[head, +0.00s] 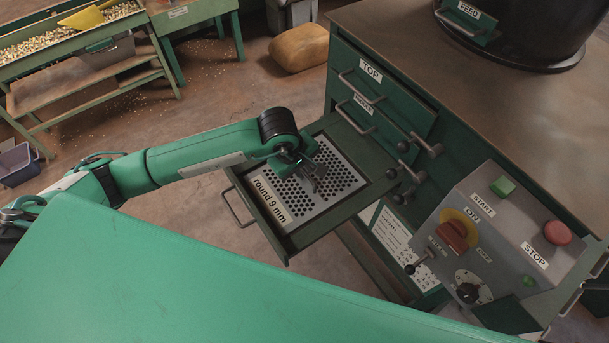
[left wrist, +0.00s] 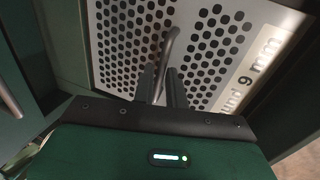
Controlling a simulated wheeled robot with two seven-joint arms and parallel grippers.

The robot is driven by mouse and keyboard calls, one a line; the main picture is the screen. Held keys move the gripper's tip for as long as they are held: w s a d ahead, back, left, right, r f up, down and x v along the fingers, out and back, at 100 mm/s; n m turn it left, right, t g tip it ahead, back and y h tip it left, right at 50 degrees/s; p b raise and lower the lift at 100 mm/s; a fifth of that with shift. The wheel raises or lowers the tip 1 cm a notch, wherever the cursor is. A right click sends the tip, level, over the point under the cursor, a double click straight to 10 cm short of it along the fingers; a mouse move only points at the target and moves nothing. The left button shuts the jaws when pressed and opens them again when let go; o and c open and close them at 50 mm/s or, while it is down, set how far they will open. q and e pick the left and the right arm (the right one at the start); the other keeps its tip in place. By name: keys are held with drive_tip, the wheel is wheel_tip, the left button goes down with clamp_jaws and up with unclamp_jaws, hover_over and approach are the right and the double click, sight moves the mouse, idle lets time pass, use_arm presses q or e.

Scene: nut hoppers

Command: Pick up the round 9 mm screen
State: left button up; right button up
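The round 9 mm screen (head: 335,173) is a grey plate with round holes and a "round 9 mm" label. It lies in an open green drawer (head: 357,204). The screen also shows in the left wrist view (left wrist: 112,48), with a curved grey handle (left wrist: 175,45) standing up from it. My left gripper (head: 313,180) is over the middle of the screen, pointing down. In the left wrist view its two dark fingers (left wrist: 161,80) are close together on either side of the handle; whether they press on it cannot be told. My right gripper is not in view.
A green cabinet with a "TOP" drawer (head: 377,90) stands behind the open drawer. A control panel (head: 500,235) with switch and buttons is at right. A black drum (head: 530,40) stands on the cabinet. A sack (head: 299,47) lies on the floor; a nut-filled trough (head: 60,40) is far left.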

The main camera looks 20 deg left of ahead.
use_arm(q)
drive_tip(key=shift+x, duration=1)
clamp_jaws()
drive_tip(key=shift+r, duration=0.15)
